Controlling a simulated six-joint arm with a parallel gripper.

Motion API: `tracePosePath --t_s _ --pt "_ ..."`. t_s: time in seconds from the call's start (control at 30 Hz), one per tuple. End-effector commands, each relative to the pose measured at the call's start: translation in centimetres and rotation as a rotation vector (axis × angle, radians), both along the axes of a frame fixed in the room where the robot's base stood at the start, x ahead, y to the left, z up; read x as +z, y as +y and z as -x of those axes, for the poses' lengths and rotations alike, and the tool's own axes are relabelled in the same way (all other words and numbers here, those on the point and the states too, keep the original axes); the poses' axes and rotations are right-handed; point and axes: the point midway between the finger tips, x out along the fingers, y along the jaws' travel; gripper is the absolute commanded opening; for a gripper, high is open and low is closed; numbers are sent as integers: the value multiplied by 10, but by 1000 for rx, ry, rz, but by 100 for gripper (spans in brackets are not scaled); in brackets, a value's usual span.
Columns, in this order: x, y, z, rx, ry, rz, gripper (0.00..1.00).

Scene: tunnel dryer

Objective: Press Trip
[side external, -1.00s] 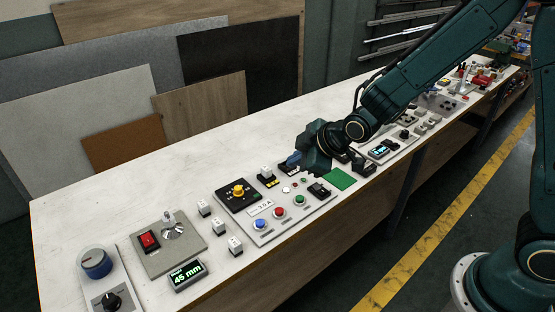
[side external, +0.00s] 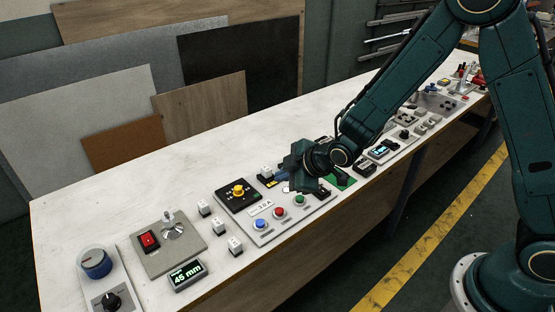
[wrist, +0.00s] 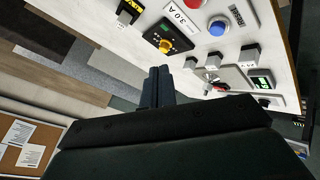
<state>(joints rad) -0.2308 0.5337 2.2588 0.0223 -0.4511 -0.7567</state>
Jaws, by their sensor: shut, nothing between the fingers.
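My gripper (wrist: 160,72) is shut and empty. In the side view its dark body (side external: 301,166) hangs over the right part of a light grey control panel and hides some of it. The panel carries a blue button (side external: 260,224), a red button (side external: 279,212) and a green button (side external: 299,199) along its near side. A yellow knob (side external: 238,190) sits on a black plate behind them. The wrist view shows the yellow knob (wrist: 166,45), the blue button (wrist: 218,27) and a 3.0 A label (wrist: 180,10). I cannot read the word Trip on any control.
Left of the panel are several small white switches (side external: 204,208), a grey plate with a red rocker (side external: 149,240) and lever, a 45 mm display (side external: 187,275) and a blue knob (side external: 95,263). More controls stand to the right. The back of the white bench is clear.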

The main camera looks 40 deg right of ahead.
Motion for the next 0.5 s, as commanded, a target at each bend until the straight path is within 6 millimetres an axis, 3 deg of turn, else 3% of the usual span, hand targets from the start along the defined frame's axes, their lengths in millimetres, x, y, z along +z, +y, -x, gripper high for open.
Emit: tracePosePath --t_s 0.5 --pt "-36 0 1 -1 4 0 0"
